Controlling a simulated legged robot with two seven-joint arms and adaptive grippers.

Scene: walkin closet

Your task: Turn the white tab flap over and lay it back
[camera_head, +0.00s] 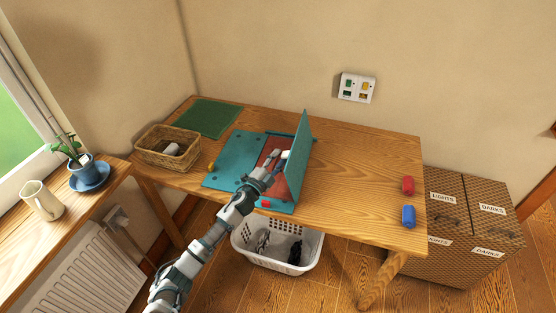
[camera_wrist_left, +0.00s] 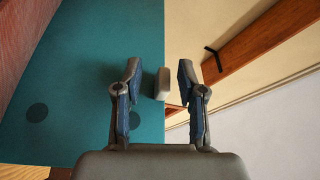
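The teal folder-like board (camera_head: 232,160) lies on the table with a red inner panel (camera_head: 272,152). Its left flap lies flat and its right flap (camera_head: 298,158) stands steeply up. In the left wrist view a teal panel (camera_wrist_left: 85,75) with dark dots fills the left side, and the white tab (camera_wrist_left: 162,83) sits at its edge. My left gripper (camera_head: 277,157) is over the red panel, left of the standing flap. In its wrist view the fingers (camera_wrist_left: 158,88) are apart, with the tab between them, nearer the left finger. I see no clear grip on it.
A wicker basket (camera_head: 151,151) and a green mat (camera_head: 208,117) are at the table's left. Red (camera_head: 408,185) and blue (camera_head: 408,216) items lie near the right edge. A white laundry basket (camera_head: 262,256) stands below. The right half of the tabletop (camera_head: 355,180) is mostly clear.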

